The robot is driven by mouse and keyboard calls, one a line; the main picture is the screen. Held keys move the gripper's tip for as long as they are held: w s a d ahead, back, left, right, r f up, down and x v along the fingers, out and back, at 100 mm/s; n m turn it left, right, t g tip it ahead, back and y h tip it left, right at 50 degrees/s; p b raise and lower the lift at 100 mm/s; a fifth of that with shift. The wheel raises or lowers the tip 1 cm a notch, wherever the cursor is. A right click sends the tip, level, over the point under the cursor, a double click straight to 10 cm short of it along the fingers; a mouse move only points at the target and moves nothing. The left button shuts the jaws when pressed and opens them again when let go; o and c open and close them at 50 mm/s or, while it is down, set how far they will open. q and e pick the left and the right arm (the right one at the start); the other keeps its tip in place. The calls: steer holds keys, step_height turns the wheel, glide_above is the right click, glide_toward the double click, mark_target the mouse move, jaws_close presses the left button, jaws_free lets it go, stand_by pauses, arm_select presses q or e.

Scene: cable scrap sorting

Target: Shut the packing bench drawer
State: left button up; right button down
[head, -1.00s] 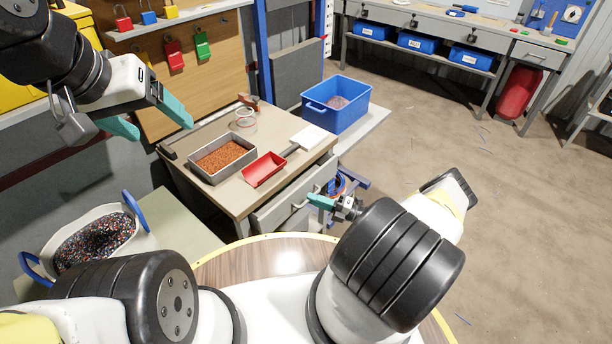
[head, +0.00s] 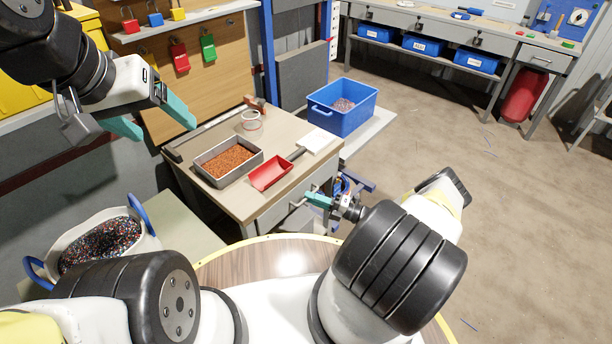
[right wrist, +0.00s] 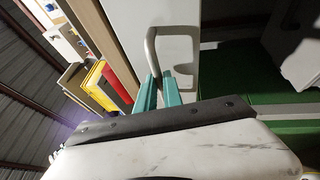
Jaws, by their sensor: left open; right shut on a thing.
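The packing bench (head: 217,198) has a grey drawer (head: 272,216) under its top. The drawer front sits close under the bench edge; I cannot tell if a small gap remains. My right gripper (head: 308,199) is at the drawer front, shut on the drawer's bar handle (head: 296,205). In the right wrist view the teal fingers (right wrist: 159,80) close around one leg of the pale handle (right wrist: 152,45), with the drawer front (right wrist: 178,75) behind. My left gripper (head: 168,132) is open and empty, held in the air left of the bench.
On the bench top are a tray of copper granules (head: 246,172), a red scoop (head: 270,172) and a clear jar (head: 251,119). A blue crate (head: 335,118) stands behind it. A tub of dark granules (head: 68,241) is at left.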

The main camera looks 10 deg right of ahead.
steer(key=shift+w, duration=0.1)
steer(key=c, duration=1.5)
jaws_free()
steer(key=shift+a, duration=0.15)
steer(key=v, duration=0.7)
steer(key=shift+d+f, duration=0.15)
steer(key=shift+d, duration=0.2)
